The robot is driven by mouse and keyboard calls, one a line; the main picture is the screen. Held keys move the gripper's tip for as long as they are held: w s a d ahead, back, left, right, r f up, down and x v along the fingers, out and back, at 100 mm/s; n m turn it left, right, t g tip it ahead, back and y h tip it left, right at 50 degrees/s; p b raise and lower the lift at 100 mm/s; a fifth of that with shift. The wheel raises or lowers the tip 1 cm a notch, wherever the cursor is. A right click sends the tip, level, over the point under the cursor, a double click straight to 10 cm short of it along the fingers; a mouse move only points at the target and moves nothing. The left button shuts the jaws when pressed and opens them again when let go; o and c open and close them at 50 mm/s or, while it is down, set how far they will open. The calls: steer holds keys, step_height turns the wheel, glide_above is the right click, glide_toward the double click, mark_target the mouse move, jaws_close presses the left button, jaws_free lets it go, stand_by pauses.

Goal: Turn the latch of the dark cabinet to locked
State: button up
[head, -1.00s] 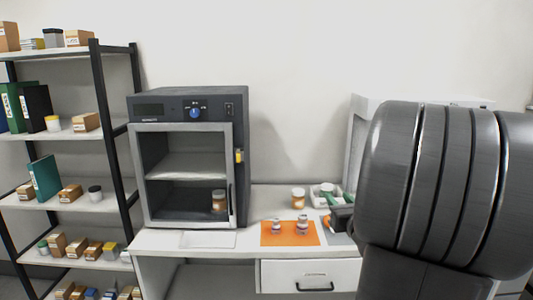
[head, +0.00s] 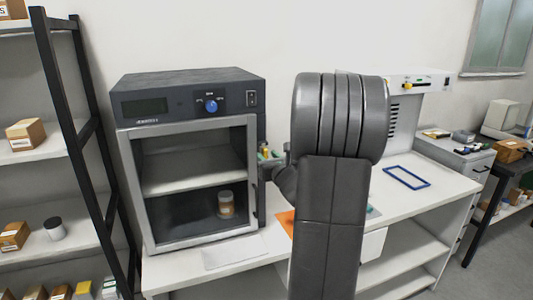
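The dark cabinet (head: 187,90) stands on the white table at the centre left, with a blue knob and a light-framed glass door that looks shut. A small yellow part, which looks like the latch (head: 265,152), shows at the right edge of the door. Its turn position is too small to tell. My arm stands upright in front, just right of the cabinet. My gripper (head: 268,170) points left toward the door's right edge, close below the yellow part. Its fingers are mostly hidden, so I cannot tell whether it touches the latch or is open.
A jar (head: 226,205) stands inside the cabinet. A shelf rack (head: 75,150) is on the left. An orange mat (head: 286,222) is partly hidden behind my arm. A blue frame (head: 407,177) lies on the clear table to the right, before a white device (head: 405,115).

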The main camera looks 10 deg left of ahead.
steer(key=shift+w+a, duration=0.25)
steer(key=shift+w, duration=0.35)
steer(key=shift+c, duration=0.4)
jaws_close()
